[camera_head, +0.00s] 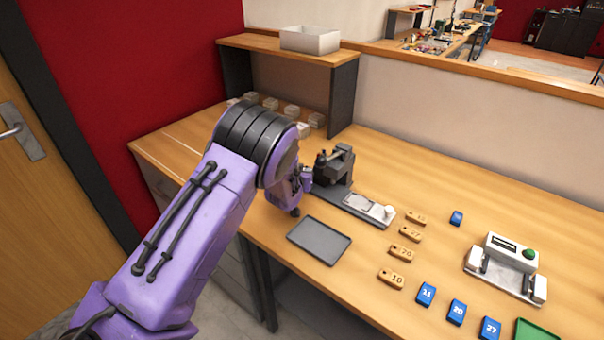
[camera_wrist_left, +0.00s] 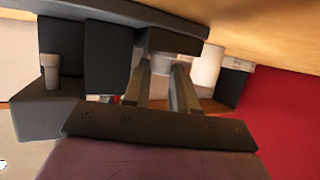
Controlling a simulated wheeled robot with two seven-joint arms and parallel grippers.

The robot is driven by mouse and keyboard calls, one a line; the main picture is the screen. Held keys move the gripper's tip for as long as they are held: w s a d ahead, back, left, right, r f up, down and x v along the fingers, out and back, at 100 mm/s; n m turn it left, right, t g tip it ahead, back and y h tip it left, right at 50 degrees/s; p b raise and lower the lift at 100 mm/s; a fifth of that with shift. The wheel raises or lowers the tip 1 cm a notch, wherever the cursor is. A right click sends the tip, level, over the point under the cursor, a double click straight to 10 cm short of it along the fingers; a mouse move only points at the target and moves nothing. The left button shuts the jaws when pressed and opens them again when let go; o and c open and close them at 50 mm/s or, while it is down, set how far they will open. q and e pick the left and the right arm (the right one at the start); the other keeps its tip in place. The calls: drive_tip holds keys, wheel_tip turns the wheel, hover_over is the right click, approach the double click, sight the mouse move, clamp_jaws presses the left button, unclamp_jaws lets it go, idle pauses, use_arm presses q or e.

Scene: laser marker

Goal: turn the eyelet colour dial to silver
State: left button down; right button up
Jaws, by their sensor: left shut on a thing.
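The dark grey eyelet machine (camera_head: 341,163) stands on the bench, with a long base plate running towards the front right. My left gripper (camera_head: 305,180) is at its left side, with the fingers mostly hidden by my purple wrist in the head view. In the left wrist view the two fingers of my left gripper (camera_wrist_left: 164,75) are shut on a small grey part, which appears to be the eyelet colour dial (camera_wrist_left: 163,64), beneath a dark block of the machine (camera_wrist_left: 95,60). The dial's markings and pointer cannot be read. My right gripper is not in view.
A grey tray (camera_head: 319,241) lies in front of the machine. Several wooden tags (camera_head: 401,253) and blue tags (camera_head: 457,312) lie to its right. A white device with a green button (camera_head: 511,255) stands at the right. A shelf (camera_head: 345,88) and clear containers are behind.

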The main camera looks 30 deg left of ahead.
use_arm(q)
drive_tip(key=shift+s+f, duration=0.2)
drive_tip(key=shift+f, duration=0.2)
drive_tip(key=c, duration=1)
unclamp_jaws()
drive_tip(key=shift+d, duration=0.1)
drive_tip(key=shift+o, duration=0.5)
drive_tip(key=shift+r, duration=0.1)
drive_tip(key=shift+w+r, duration=0.2)
drive_tip(key=shift+r, duration=0.1)
drive_tip(key=shift+a, duration=0.2)
